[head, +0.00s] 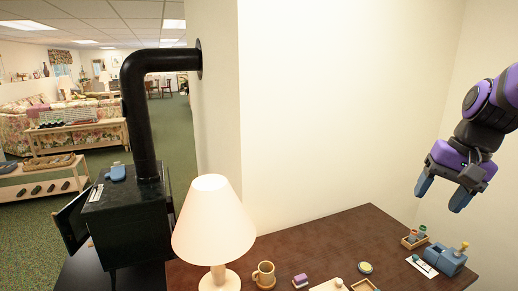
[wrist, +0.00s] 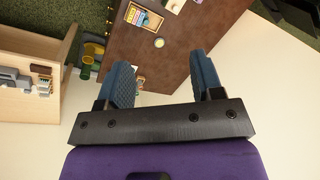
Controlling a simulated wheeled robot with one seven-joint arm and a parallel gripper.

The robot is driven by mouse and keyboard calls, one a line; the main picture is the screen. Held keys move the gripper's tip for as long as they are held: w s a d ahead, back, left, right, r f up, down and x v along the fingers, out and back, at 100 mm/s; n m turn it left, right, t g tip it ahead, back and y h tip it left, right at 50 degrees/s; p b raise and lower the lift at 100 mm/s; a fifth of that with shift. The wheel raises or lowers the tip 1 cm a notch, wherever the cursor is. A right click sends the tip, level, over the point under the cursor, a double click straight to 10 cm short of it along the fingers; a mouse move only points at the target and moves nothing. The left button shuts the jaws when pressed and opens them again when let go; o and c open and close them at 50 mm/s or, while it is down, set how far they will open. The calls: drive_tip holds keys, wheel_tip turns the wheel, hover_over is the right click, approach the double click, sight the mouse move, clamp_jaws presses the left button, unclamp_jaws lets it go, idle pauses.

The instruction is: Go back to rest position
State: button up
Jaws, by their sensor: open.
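My gripper (head: 442,192) is at the right of the head view, raised above the right end of the dark brown table (head: 318,240). Its two blue fingers are apart, with nothing between them. In the wrist view, my gripper (wrist: 165,82) also shows open and empty, with the table (wrist: 178,62) beyond the fingertips.
A lamp (head: 213,222), a mug (head: 264,273) and small items stand on the table. A blue device (head: 446,259) and a small wooden tray (head: 414,240) sit at its right end. A black stove (head: 128,222) with a pipe stands left. A wall rises behind the table.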

drive_tip(key=s+a+r+n+t+h, duration=0.1)
drive_tip(key=s+a+r+n+t, duration=0.1)
drive_tip(key=s, duration=0.4)
drive_tip(key=s+a+r+n+t+h, duration=0.1)
drive_tip(key=s+a+r+n+t, duration=0.1)
drive_tip(key=s, duration=0.4)
drive_tip(key=shift+s+r+n+h, duration=0.3)
drive_tip(key=shift+s+r+n, duration=0.1)
drive_tip(key=shift+r+n, duration=0.25)
